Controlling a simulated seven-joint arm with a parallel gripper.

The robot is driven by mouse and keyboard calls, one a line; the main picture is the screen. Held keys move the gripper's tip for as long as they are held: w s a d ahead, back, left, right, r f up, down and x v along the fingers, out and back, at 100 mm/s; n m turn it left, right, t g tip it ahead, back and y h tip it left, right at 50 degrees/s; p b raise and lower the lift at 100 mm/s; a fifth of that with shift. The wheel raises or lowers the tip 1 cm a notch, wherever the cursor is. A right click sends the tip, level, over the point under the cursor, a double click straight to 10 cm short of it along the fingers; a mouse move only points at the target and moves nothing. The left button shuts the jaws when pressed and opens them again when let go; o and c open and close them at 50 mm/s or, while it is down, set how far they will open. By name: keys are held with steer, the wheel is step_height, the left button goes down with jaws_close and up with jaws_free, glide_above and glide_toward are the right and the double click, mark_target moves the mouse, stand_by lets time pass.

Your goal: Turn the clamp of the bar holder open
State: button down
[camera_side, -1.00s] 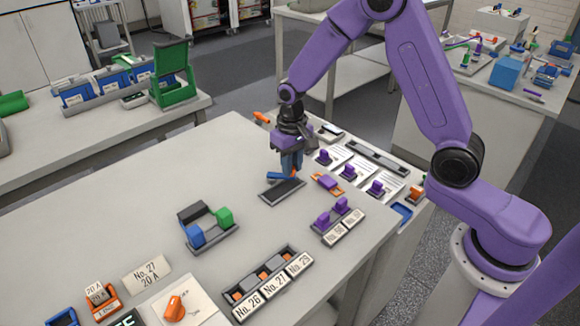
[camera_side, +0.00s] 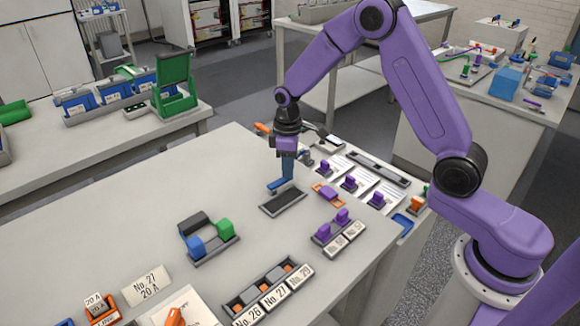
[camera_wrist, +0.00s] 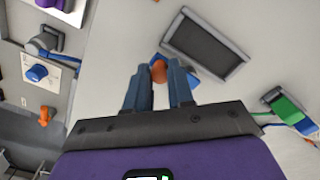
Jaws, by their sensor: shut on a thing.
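The bar holder (camera_side: 298,207) is a flat, dark grey, framed tray on the bench, near the middle of the side view. It also shows at the top of the wrist view (camera_wrist: 243,62). Its clamp (camera_side: 276,186) is a blue bar along the holder's far edge. In the wrist view an orange-brown round part (camera_wrist: 158,72) of the clamp shows between my fingertips. My gripper (camera_side: 287,180) points down over the clamp, its blue-grey fingers shut on it; they also show in the wrist view (camera_wrist: 159,76). The fingers hide part of the clamp, so its exact angle is unclear.
An orange-and-purple piece (camera_side: 327,195) lies just right of the holder. Purple knobs on a dark base (camera_side: 332,228) stand nearer the right edge. A holder with blue and green blocks (camera_side: 210,240) is in front left. The bench left of my gripper is bare.

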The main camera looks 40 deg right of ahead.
steer(key=shift+w+n, duration=0.25)
steer(key=shift+n, duration=0.15)
steer(key=c, duration=1)
jaws_free()
step_height(320, 180, up, 18)
steer(key=shift+f, duration=0.25)
